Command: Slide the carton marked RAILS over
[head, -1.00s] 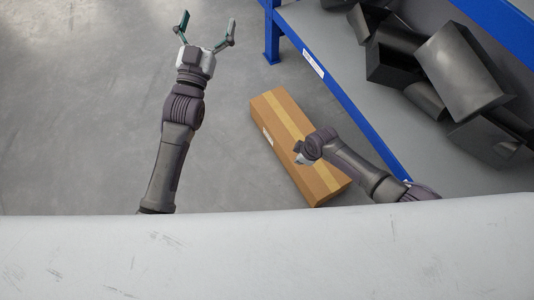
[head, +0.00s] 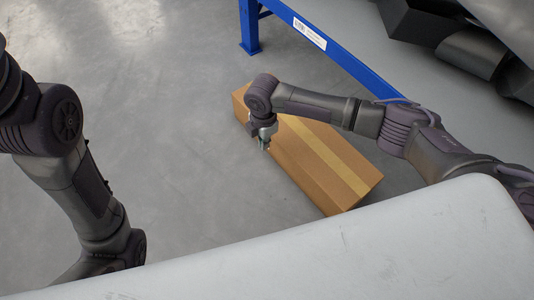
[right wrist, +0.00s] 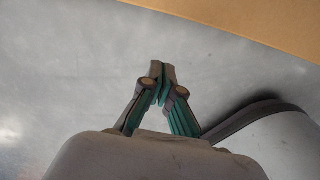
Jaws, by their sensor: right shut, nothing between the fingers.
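A long brown carton (head: 318,158) with a lighter tape strip lies on the floor beside the blue shelf frame. No RAILS marking can be read on it now. My right gripper (head: 264,147) points down at the carton's left long side, near its far end; I cannot tell whether it touches. In the right wrist view my right gripper (right wrist: 162,84) has its fingers together with nothing between them, and the carton (right wrist: 265,22) fills the top right corner, apart from the fingertips in the picture. My left arm is at the left edge of the head view; its gripper is out of frame.
A blue shelf frame (head: 345,58) with a white label runs along the carton's right side. Dark boxes (head: 470,52) lie on the grey shelf at top right. The grey floor (head: 190,130) left of the carton is clear. A pale surface fills the bottom foreground.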

